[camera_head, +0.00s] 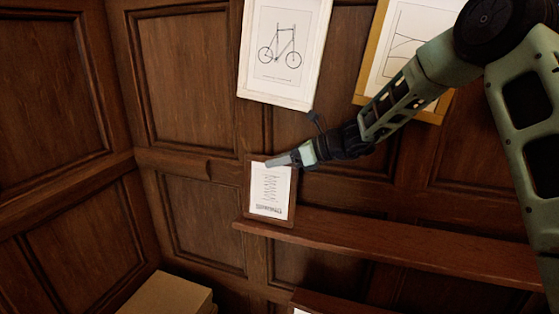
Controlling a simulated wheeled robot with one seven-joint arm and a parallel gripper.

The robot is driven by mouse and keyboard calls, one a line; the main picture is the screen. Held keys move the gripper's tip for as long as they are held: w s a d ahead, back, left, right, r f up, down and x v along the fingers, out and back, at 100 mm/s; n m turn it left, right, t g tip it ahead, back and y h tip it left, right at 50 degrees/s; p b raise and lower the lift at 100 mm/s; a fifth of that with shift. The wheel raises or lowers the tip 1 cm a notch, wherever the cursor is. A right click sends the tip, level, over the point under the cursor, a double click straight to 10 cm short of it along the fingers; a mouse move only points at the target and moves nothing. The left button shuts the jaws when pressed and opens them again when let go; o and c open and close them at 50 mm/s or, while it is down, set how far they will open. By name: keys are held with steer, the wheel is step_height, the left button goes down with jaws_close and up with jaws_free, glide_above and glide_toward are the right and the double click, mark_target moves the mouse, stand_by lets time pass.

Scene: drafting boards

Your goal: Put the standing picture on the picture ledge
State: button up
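The small picture (268,198) has a brown frame and a white sheet with dark lines of print. It is upright, slightly tilted in the view, at the left end of the wooden picture ledge (400,246). Its lower edge meets the ledge in the view; I cannot tell whether it rests fully on it. My gripper (272,162) reaches in from the right, its grey fingers overlapping the picture's top edge. Only one side of the fingers shows clearly, so whether they grip the frame is unclear.
A white-framed bicycle picture (284,50) hangs above. A gold-framed picture (372,62) hangs to its right, partly behind my arm. A tan box (170,294) stands at the lower left. A brown-framed thing (335,302) shows at the bottom edge. The ledge is clear to the right.

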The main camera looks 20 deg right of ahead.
steer(key=shift+r, duration=0.1)
steer(key=shift+d, duration=0.1)
steer(key=shift+s+d+b, duration=0.2)
steer(key=shift+d+b, duration=0.1)
steer(key=shift+b, duration=0.25)
steer(key=s+d+b, duration=0.5)
steer(key=s+d, duration=0.2)
steer(key=d, duration=0.3)
steer(key=s+a+f+n+g+h, duration=0.2)
steer(key=s+a+f+n+g, duration=0.15)
steer(key=s+a+n, duration=0.4)
steer(key=s+a+f+n+g+h, duration=0.2)
steer(key=s+a+n+g, duration=0.2)
steer(key=s+a+n, duration=0.4)
steer(key=s+f+n+h, duration=0.2)
steer(key=s+n+h, duration=0.1)
steer(key=s+n, duration=0.6)
steer(key=s+a+f+n+h, duration=0.1)
steer(key=s+n+h, duration=0.3)
steer(key=s+n, duration=0.6)
steer(key=shift+s+a+f, duration=0.3)
steer(key=shift+s+f, duration=0.05)
steer(key=shift+f, duration=0.4)
